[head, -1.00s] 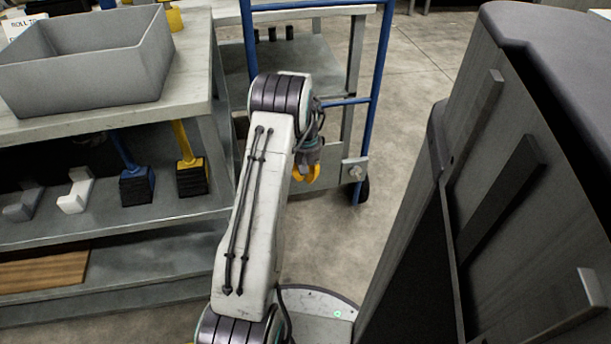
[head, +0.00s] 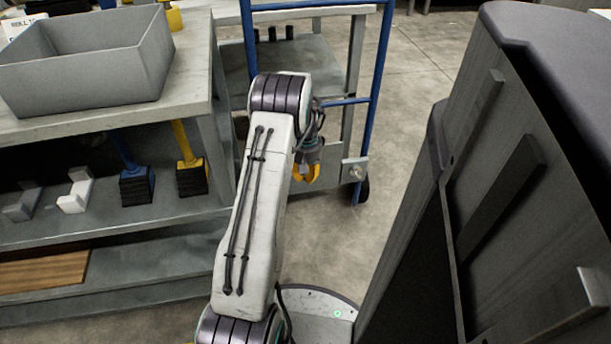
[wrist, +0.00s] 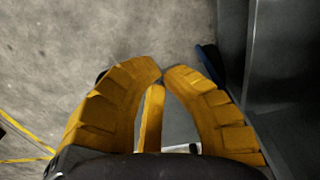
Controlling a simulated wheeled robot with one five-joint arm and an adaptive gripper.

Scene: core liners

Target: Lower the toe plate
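A blue-framed hand truck (head: 379,75) stands upright beyond my arm. A grey plate (head: 328,200) stands upright low between its posts, apparently the toe plate, with a small metal block with a round knob (head: 354,170) at its right edge. My gripper (head: 306,180) has yellow fingers and appears in front of the plate's left part; my arm hides some of it. In the wrist view, the fingertips of my gripper (wrist: 162,77) nearly meet. A narrow yellow bar (wrist: 152,118) shows between the fingers; I cannot tell whether they touch it.
A workbench (head: 110,122) with a grey bin (head: 88,62) and loaded lower shelves stands at left. A large dark cabinet-like body (head: 520,180) fills the right. Concrete floor (head: 425,60) is open beyond the hand truck. A dark grey panel (wrist: 287,80) borders the wrist view's right.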

